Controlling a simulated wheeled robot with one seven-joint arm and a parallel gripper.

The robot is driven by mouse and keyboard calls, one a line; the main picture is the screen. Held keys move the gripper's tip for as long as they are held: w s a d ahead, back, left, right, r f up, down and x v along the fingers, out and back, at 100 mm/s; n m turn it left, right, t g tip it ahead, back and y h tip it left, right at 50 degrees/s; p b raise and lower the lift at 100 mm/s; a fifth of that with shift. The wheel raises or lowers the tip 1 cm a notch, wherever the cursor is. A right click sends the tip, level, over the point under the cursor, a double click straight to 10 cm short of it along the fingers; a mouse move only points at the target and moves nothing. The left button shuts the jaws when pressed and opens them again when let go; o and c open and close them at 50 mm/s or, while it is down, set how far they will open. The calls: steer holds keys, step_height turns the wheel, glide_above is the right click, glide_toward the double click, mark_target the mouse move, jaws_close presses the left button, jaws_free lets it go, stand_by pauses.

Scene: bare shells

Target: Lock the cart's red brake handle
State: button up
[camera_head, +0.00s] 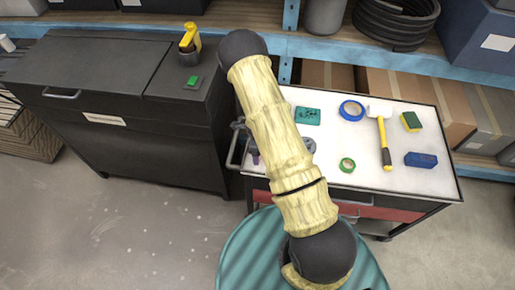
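The cart (330,172) has a white top with a dark rim and stands right of centre. A red panel (390,213) shows on its front below the top; I cannot make out a separate red brake handle. A dark rail sticks out at the cart's left end. My arm crosses in front of the cart's left part. Small dark grey parts, seemingly of my gripper (252,148), show beside the arm over the cart's left end. Most of the gripper is hidden behind the arm, so its fingers and any contact are unclear.
On the cart lie a blue tape roll (351,110), a green tape roll (347,165), a hammer (380,137), a sponge (411,121), a blue block (421,160) and a teal item (307,116). A black cabinet (120,85) stands left; shelving is behind. Floor is clear front left.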

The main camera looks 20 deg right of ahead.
steer(key=shift+w+a+m, duration=0.1)
steer(key=shift+m, duration=0.3)
steer(key=o, duration=1)
steer(key=shift+r, duration=0.15)
step_height(320, 180, up, 17)
steer(key=shift+r, duration=0.1)
stand_by(0.4)
steer(key=s+r+n+t, duration=0.1)
steer(key=s+r+n, duration=0.3)
steer(key=n, duration=0.3)
steer(key=s+r+n, duration=0.5)
steer(key=s+n, duration=0.1)
steer(key=n, duration=0.2)
steer(key=s+a+r+n+t, duration=0.1)
steer(key=s+r+n, duration=0.4)
steer(key=n, duration=0.3)
steer(key=shift+s+t, duration=0.3)
steer(key=shift+s, duration=0.15)
